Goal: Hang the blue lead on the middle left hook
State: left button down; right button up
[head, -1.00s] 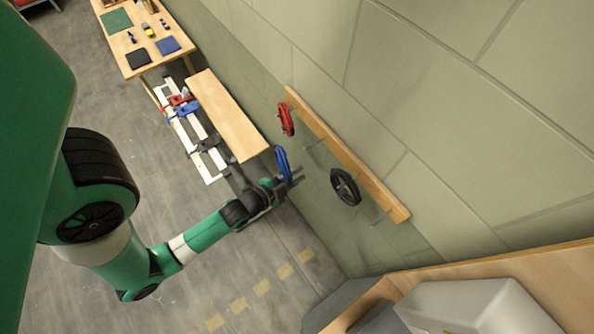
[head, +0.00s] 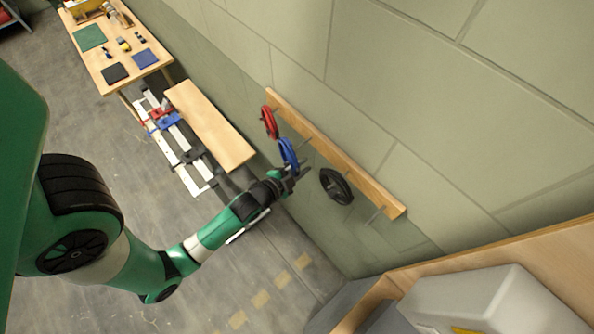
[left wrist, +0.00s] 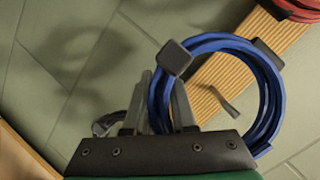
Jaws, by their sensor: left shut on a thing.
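The blue lead (head: 288,154) is a coiled loop in my left gripper (head: 303,175), against the wooden hook board (head: 335,150) on the wall. In the left wrist view, the jaws (left wrist: 165,105) are shut on the left side of the blue coil (left wrist: 276,98). A dark hook (left wrist: 229,106) shows through the coil's opening; I cannot tell whether it passes through the loop. A red lead (head: 269,122) hangs at the board's upper left end. A black lead (head: 336,187) hangs lower right. My right gripper is out of view.
A wooden bench (head: 210,125) and a white frame with red and blue clamps (head: 165,122) stand left of the board. A worktable (head: 100,50) is farther back. A wooden cabinet (head: 480,255) with a grey case (head: 480,300) fills the lower right.

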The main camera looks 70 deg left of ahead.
pick_arm(q)
jog(key=shift+w+a+f+b, duration=0.1)
jog(key=shift+w+a+b, duration=0.25)
jog(key=shift+w, duration=0.35)
jog(key=shift+w+a+f+b, duration=0.1)
jog(key=shift+w+a+b, duration=0.2)
jog(key=shift+w, duration=0.4)
jog(key=shift+w+a+f+b, duration=0.2)
jog(key=shift+w+f+b, duration=0.35)
jog(key=shift+f+b, duration=0.15)
jog(key=c, duration=0.7)
grip_release()
jog(key=shift+o, duration=0.2)
jog(key=v, duration=1.1)
jog(key=shift+s+d, duration=0.15)
jog(key=shift+s, duration=0.1)
jog(key=shift+r, duration=0.1)
